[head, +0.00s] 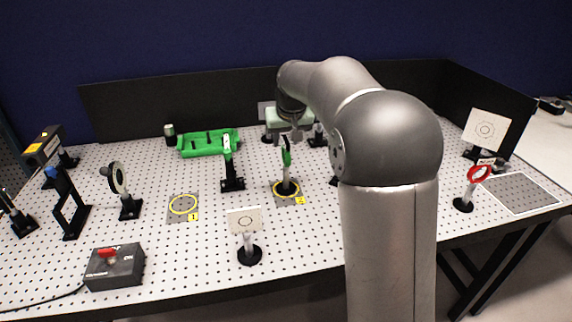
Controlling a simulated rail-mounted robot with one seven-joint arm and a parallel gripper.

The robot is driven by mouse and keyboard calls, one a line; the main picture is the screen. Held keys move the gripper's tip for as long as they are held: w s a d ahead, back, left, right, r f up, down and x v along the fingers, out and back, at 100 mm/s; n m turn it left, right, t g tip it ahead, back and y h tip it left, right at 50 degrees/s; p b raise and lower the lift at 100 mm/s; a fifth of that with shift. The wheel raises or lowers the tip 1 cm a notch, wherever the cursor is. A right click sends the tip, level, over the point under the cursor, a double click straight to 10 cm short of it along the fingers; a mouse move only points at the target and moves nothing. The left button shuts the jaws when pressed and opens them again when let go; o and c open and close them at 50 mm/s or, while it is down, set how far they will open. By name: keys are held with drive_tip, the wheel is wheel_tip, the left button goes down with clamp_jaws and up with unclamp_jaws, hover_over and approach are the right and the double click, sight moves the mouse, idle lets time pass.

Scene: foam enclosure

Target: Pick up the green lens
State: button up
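A green lens (287,157), seen nearly edge-on, stands upright on a post with a round black base. The base is inside the yellow ring on the plate marked 2 (291,202). My gripper (294,136) points down, directly above the lens in the head view. Its fingertips are small and dark, close to the top of the lens. I cannot tell whether they touch it or how far apart they are. My arm covers the table to the right of the lens.
A white target card (244,220) stands in front. A red-rimmed lens (479,173) is far right. The plate marked 1 (184,217) is empty.

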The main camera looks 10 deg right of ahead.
sight(286, 166)
drive_tip(key=shift+w+p+x, duration=0.25)
drive_tip(key=shift+p+x, duration=0.15)
drive_tip(key=shift+x, duration=1.95)
drive_tip(key=shift+d+r, duration=0.1)
clamp_jaws()
drive_tip(key=shift+r, duration=0.1)
